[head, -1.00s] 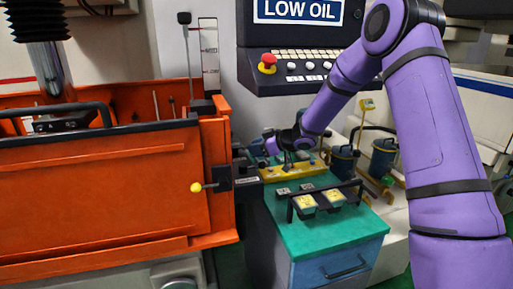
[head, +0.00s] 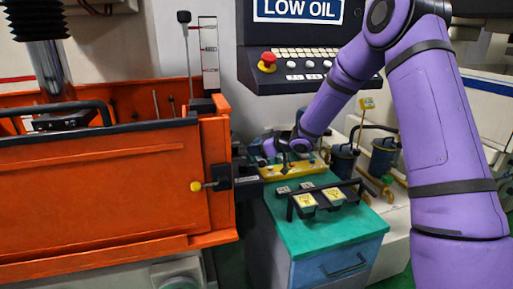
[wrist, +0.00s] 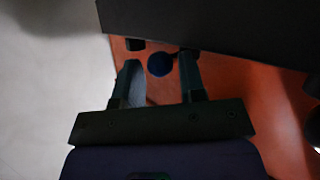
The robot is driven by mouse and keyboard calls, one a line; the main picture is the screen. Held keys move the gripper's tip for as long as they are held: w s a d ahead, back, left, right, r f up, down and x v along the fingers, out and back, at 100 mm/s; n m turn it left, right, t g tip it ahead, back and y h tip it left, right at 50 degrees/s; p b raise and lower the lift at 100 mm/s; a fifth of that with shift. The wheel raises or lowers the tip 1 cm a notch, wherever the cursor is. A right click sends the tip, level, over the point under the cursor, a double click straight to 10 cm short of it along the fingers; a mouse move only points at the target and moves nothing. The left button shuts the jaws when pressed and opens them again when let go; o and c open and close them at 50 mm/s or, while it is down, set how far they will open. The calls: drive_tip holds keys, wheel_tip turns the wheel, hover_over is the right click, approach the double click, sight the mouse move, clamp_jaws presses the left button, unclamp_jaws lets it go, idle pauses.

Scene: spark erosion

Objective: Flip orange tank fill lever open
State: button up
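The orange tank (head: 100,190) fills the left of the head view. A lever with a yellow knob (head: 196,187) sticks out of a black block at its front right corner. My gripper (wrist: 158,62) is open in the wrist view, facing an orange surface (wrist: 245,105). A dark blue round knob (wrist: 160,64) shows between its fingertips, and I cannot tell if they touch it. In the head view my gripper (head: 266,150) is small and partly hidden, right of the tank.
A dark slab (wrist: 230,30) crosses the top of the wrist view, close to the fingers. Below my arm stands a cabinet with a green top (head: 325,232), carrying a yellow block (head: 290,171) and black-framed yellow pieces. A control panel (head: 300,70) reading LOW OIL hangs behind.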

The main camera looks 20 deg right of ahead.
drive_tip(key=v, duration=1)
drive_tip(key=shift+s+d+r, duration=0.15)
drive_tip(key=shift+s+d, duration=0.1)
